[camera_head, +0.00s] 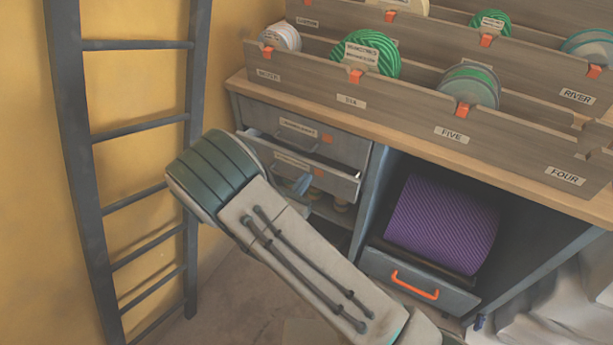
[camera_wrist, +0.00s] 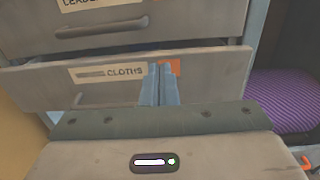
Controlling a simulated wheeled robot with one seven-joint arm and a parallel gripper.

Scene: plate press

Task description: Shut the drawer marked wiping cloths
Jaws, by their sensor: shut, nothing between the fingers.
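The drawer marked cloths (camera_head: 335,182) is the second one down in the grey cabinet. It stands partly pulled out, with a dark gap above its front. In the wrist view its grey front (camera_wrist: 215,75) carries a label ending in "CLOTHS" and an orange patch. The first part of that label is unreadable. My gripper (camera_wrist: 160,70) is shut and empty, its fingertips at the drawer front beside the label, overlapping the orange patch. I cannot tell whether they touch. In the head view my gripper (camera_head: 303,184) is in front of the drawer, partly hidden by my arm.
Another labelled drawer (camera_head: 325,138) is directly above. Round items show on a shelf below. A blue-grey ladder (camera_head: 75,130) stands at left against the yellow wall. At right are a purple ribbed roll (camera_head: 440,225) and a drawer with an orange handle (camera_head: 415,285). Racks of spools top the bench.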

